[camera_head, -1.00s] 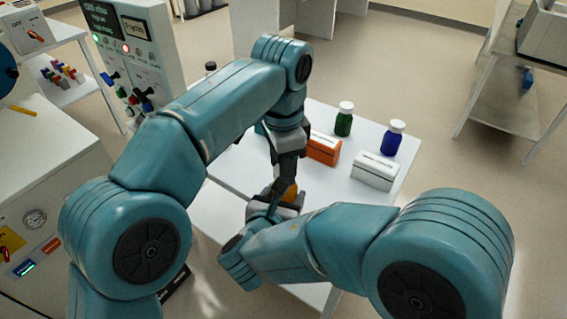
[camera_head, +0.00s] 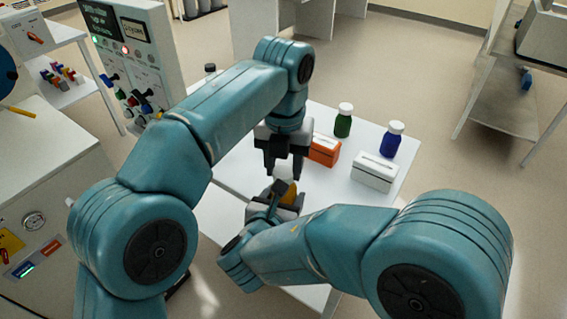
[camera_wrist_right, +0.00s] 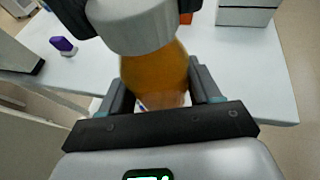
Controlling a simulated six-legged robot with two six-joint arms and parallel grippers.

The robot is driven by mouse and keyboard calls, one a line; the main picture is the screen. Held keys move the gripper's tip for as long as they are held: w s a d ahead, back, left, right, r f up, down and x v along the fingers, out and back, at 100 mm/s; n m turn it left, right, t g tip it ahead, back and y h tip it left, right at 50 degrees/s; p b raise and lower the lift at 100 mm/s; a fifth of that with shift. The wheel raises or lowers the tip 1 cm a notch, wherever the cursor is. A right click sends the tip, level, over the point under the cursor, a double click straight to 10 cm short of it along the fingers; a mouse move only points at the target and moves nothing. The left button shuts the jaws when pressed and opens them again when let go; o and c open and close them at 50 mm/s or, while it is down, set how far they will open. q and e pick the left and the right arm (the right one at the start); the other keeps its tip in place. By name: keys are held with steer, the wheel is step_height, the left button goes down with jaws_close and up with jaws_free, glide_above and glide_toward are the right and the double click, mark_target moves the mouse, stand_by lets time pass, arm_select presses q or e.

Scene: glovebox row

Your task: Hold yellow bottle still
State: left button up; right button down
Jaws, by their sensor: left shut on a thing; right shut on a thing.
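The yellow bottle (camera_head: 290,188) is partly hidden by my grippers in the head view. The right wrist view shows its amber-yellow body (camera_wrist_right: 154,80) between the fingers of my right gripper (camera_wrist_right: 162,92), which is shut on it. That right gripper (camera_head: 284,200) is low at the near edge of the table in the head view. The white cap (camera_head: 283,172) is on the bottle, and it is large in the right wrist view (camera_wrist_right: 135,22). My left gripper (camera_head: 284,167) points down from above and is shut on the cap, with dark fingers on either side.
An orange box (camera_head: 323,150), a white box (camera_head: 374,171), a green bottle (camera_head: 343,121) and a blue bottle (camera_head: 391,140) stand on the white table (camera_head: 233,165), right of my left gripper. A control panel (camera_head: 135,55) stands at the left.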

arm_select(q)
steer(key=o, duration=1)
steer(key=shift+r, duration=2.25)
steer(key=o, duration=0.6)
steer(key=shift+c, duration=0.2)
